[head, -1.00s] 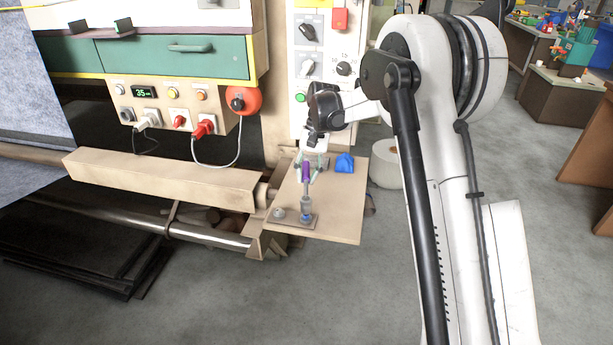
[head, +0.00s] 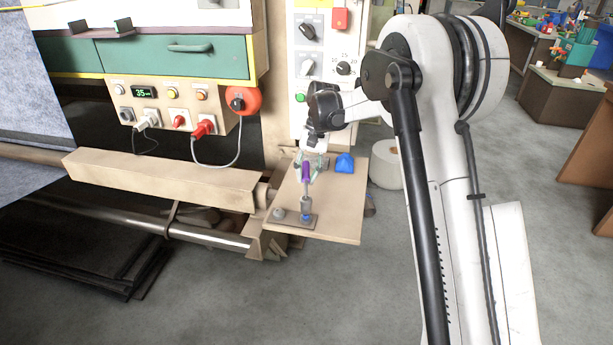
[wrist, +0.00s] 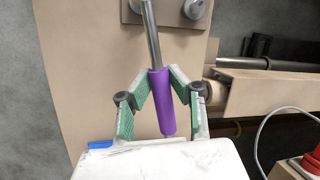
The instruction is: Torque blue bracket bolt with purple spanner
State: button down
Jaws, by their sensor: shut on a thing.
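The purple spanner (head: 306,174) has a purple handle and a grey shaft, and stands between my gripper and the small metal plate at the board's front. My gripper (head: 308,165) is shut on the purple handle. In the wrist view, the green-padded fingers of my gripper (wrist: 157,82) close around the purple spanner (wrist: 162,105), whose shaft runs up to the plate. The exact fit is too small to tell.
The bracket plate (head: 292,222) also carries a grey bolt (head: 279,213). A blue block (head: 345,163) sits on the tan board (head: 338,215), right of my gripper. A control panel (head: 316,75) rises behind. A red plug's white cable (head: 238,150) hangs at left.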

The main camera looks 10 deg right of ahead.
jog(key=shift+f+b, duration=0.65)
jog(key=shift+f, duration=0.4)
jog(key=shift+d, duration=0.1)
jog(key=shift+s+d+m, duration=0.15)
jog(key=shift+d+m, duration=0.35)
jog(key=shift+m, duration=0.1)
jog(key=d+m, duration=0.1)
jog(key=s+d+m+t, duration=0.1)
jog(key=d+m+b, duration=0.1)
jog(key=shift+s+m+y, duration=0.3)
jog(key=shift+m+y, duration=0.1)
jog(key=s+d+m+t, duration=0.1)
jog(key=m, duration=0.1)
jog(key=shift+s+d+m+b, duration=0.3)
jog(key=shift+s+d+m, duration=0.05)
jog(key=shift+d+m, duration=0.05)
jog(key=shift+s+d+m+t, duration=0.55)
jog(key=shift+s+m, duration=0.3)
jog(key=shift+m, duration=0.45)
